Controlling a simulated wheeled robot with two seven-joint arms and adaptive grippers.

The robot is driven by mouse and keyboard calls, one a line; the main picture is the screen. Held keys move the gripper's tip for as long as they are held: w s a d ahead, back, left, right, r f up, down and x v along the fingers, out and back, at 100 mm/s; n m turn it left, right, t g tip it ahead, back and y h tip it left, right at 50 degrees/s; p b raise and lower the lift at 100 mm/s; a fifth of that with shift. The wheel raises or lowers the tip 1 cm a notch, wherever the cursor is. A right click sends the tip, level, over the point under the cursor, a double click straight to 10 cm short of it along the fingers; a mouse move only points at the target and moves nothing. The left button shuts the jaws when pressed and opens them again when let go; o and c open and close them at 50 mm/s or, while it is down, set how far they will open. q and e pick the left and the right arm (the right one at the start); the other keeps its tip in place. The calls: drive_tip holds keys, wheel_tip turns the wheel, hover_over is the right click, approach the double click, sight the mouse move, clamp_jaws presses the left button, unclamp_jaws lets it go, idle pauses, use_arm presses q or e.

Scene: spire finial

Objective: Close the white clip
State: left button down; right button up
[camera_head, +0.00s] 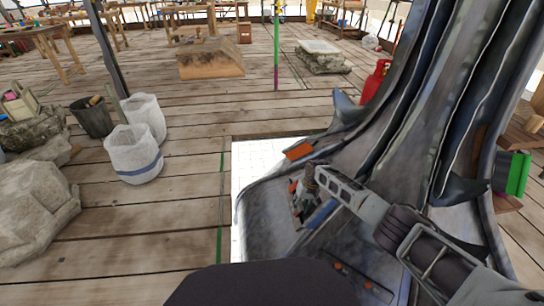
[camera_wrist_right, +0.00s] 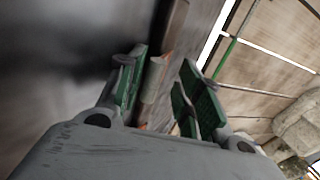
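My right gripper (camera_head: 306,190) reaches in from the lower right in the head view, close to the base of the grey fluted finial (camera_head: 405,110). In the right wrist view its two green-padded fingers (camera_wrist_right: 165,92) stand apart, so it is open. A small pale, off-white piece (camera_wrist_right: 153,80) shows between and beyond the fingers, nearer the left one; it may be the white clip. I cannot tell whether a finger touches it or whether it stands open or shut. In the head view I cannot make out the clip. My left gripper is not in view.
An orange block (camera_head: 298,151) sits at the finial's left side. A white gridded sheet (camera_head: 262,158) lies beneath it. White buckets (camera_head: 133,153), a dark bucket (camera_head: 92,117) and rocks (camera_head: 36,210) stand left. A red gas cylinder (camera_head: 376,80) is behind. Floor between is clear.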

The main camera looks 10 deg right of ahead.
drive_tip(key=shift+a+r+h, duration=0.15)
drive_tip(key=shift+a+h, duration=0.15)
drive_tip(key=shift+h, duration=0.2)
drive_tip(key=shift+a+r+h, duration=0.1)
drive_tip(key=shift+a+h, duration=0.25)
drive_tip(key=shift+h, duration=0.45)
drive_tip(key=shift+r, duration=0.1)
wheel_tip(320, 180, up, 14)
drive_tip(key=p, duration=0.7)
drive_tip(key=w+a+r+n+t+y+p, duration=0.1)
drive_tip(key=w+a+r+n+t, duration=0.1)
drive_tip(key=a+r+n+t, duration=0.4)
drive_tip(key=shift+w+a+r+n, duration=0.35)
drive_tip(key=shift+a+r, duration=2.2)
drive_tip(key=shift+r, duration=0.85)
